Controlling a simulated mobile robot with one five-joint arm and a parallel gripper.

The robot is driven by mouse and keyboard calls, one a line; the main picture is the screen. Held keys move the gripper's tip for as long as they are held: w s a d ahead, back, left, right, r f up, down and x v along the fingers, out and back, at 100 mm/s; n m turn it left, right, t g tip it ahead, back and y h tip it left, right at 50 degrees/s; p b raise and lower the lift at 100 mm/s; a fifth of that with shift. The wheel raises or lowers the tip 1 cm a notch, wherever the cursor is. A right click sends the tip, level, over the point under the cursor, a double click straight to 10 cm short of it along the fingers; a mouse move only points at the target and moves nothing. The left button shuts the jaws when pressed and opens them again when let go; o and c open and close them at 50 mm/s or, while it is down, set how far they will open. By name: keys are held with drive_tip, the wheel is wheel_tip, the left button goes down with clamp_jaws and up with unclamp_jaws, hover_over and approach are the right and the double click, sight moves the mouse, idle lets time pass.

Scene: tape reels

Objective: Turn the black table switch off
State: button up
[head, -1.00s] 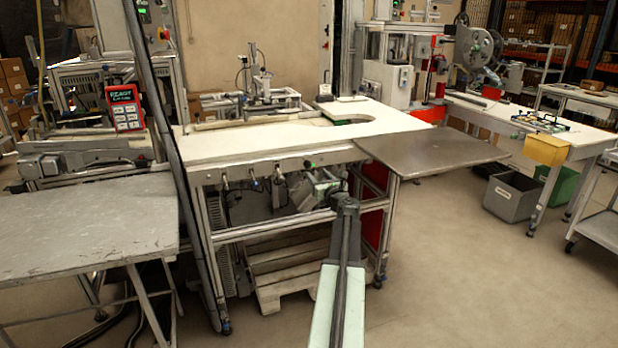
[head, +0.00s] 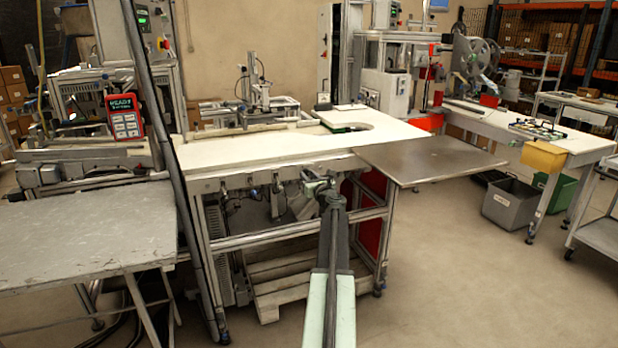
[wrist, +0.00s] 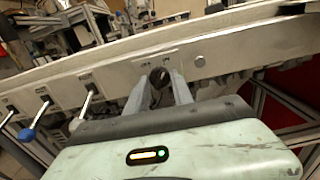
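The black table switch (wrist: 160,77) is a dark round knob on the pale front rail of the white-topped workbench (head: 250,150). In the wrist view it sits between the two grey fingers of my gripper (wrist: 160,88). The fingers are parted, one on each side of the knob; firm contact cannot be made out. In the head view my gripper (head: 316,182) is at the bench's front edge, and the arm hides the switch there.
A grey metal shelf (head: 430,160) juts out at the right. A grey table (head: 90,235) stands at the left. Floor on the right is open.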

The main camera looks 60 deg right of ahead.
clamp_jaws()
drive_tip(key=n, duration=0.5)
drive_tip(key=shift+n, duration=0.4)
drive_tip(key=n, duration=0.4)
drive_tip(key=shift+d, duration=0.1)
drive_tip(key=shift+s+n, duration=0.1)
drive_tip(key=shift+n, duration=2)
